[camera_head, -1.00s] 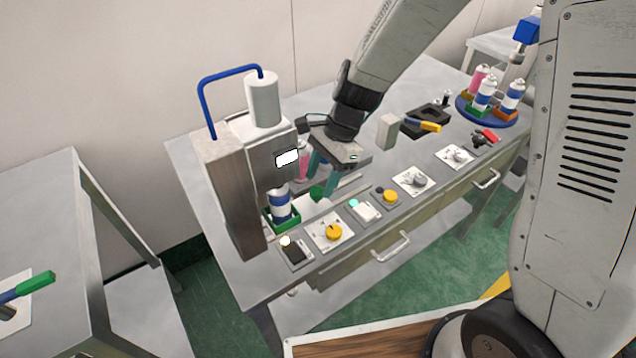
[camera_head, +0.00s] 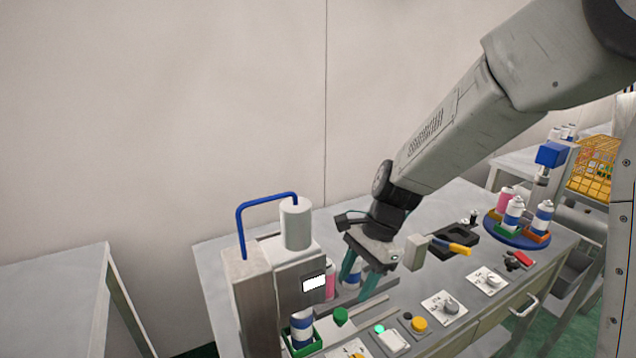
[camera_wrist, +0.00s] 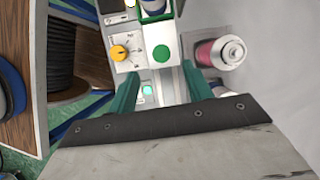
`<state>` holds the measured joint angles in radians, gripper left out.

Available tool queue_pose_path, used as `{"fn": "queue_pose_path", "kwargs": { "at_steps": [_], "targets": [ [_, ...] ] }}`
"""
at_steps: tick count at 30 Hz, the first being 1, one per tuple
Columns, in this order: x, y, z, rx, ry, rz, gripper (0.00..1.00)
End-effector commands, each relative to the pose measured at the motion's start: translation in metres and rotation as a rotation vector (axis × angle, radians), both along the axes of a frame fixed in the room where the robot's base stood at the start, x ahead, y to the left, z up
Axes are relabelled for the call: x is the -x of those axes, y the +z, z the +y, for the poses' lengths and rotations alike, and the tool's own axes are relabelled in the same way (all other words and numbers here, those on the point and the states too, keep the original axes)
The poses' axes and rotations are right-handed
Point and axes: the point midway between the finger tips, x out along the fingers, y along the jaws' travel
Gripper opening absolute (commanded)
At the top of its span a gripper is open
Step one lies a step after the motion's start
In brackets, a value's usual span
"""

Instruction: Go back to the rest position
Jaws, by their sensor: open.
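My gripper (camera_head: 357,283) is open, with its teal fingers pointing down over the bench behind the row of controls, just right of the press. In the wrist view the fingers (camera_wrist: 160,88) are apart with nothing gripped between them. A blue-and-white can (camera_head: 302,328) stands in the green holder (camera_head: 318,344) under the press (camera_head: 290,265). A pink can (camera_head: 330,280) stands beside the press, close to the left finger; in the wrist view it is right of the fingers (camera_wrist: 222,52). Another can is partly hidden behind the fingers.
A grey block (camera_head: 415,252), a yellow-handled tool (camera_head: 452,247) and a blue turntable (camera_head: 517,235) with several cans are at the right. A side table (camera_head: 55,290) stands left.

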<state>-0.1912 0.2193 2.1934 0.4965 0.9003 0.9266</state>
Motion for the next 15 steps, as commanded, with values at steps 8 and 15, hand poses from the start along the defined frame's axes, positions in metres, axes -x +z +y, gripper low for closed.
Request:
{"fn": "queue_pose_path", "kwargs": {
  "at_steps": [8, 15],
  "targets": [
    [0.054, 0.019, -0.031, -0.007, 0.453, -0.05, 0.5],
    [0.106, 0.066, -0.073, 0.017, 0.773, -0.154, 0.5]
  ]
}}
